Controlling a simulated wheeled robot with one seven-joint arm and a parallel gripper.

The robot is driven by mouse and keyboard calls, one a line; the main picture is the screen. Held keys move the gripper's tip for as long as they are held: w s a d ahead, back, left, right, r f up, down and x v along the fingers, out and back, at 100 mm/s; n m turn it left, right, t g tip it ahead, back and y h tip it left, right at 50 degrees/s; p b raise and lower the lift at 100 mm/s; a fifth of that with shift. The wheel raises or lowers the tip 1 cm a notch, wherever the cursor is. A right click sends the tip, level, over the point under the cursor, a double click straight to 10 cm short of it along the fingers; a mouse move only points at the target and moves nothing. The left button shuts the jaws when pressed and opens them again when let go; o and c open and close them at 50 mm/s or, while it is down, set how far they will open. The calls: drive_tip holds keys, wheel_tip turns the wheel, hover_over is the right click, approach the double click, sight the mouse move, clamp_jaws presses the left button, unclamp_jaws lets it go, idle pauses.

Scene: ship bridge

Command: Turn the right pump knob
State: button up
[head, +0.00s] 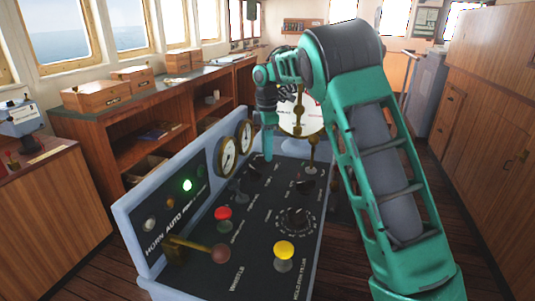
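A blue-grey console with a black sloped panel (262,218) stands in front of me in the head view. Black knobs sit on it: a large one with a dial ring (295,219), a smaller one (305,186) behind it, and another dark one (250,171) near the gauges. The small labels are too blurred to tell which is the right pump knob. My green arm reaches over from the right, and my gripper (267,154) points down at the far part of the panel, close to the dark knob by the gauges. Whether it touches anything, and its finger opening, cannot be made out.
A red button (222,214), a yellow button (284,251) and a brown-balled lever (220,253) stand up from the panel. Two brass gauges (228,154) and a lit green lamp (187,185) are on the upright face. A large round dial (300,118) stands behind, partly hidden by my arm.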

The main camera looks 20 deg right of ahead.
drive_tip(key=shift+f, duration=0.5)
